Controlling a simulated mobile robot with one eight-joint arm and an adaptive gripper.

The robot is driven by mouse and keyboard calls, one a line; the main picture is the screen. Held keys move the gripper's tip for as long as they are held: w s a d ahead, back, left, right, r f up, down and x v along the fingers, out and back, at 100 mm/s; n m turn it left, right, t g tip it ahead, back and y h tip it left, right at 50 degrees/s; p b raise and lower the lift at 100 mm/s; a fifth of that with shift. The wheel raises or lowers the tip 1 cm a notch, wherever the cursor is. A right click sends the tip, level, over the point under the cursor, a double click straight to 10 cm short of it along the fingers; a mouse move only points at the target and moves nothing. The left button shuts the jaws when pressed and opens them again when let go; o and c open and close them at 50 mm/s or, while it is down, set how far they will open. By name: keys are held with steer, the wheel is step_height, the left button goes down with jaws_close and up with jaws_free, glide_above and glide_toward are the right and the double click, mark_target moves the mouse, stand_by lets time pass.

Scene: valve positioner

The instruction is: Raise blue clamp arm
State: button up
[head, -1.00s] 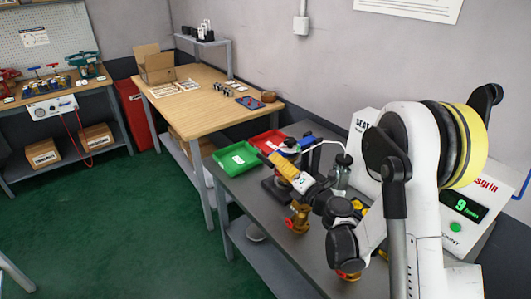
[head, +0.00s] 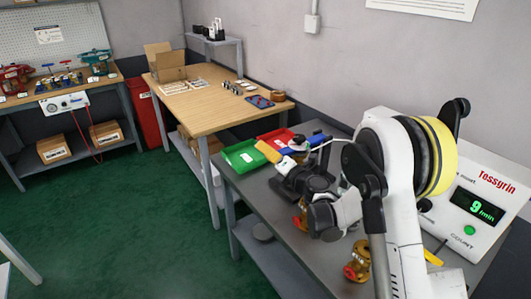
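The blue clamp arm (head: 318,140) shows as a short blue bar at the back of the grey bench, behind my gripper and just right of the red tray. Its lower part and the clamp base are hidden by my arm.
A green tray (head: 241,157) and a red tray (head: 274,140) sit at the bench's far left. Brass valve bodies (head: 357,262) stand on the bench near my arm. A wooden table (head: 212,105) is behind; green floor is clear at left.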

jaws_close()
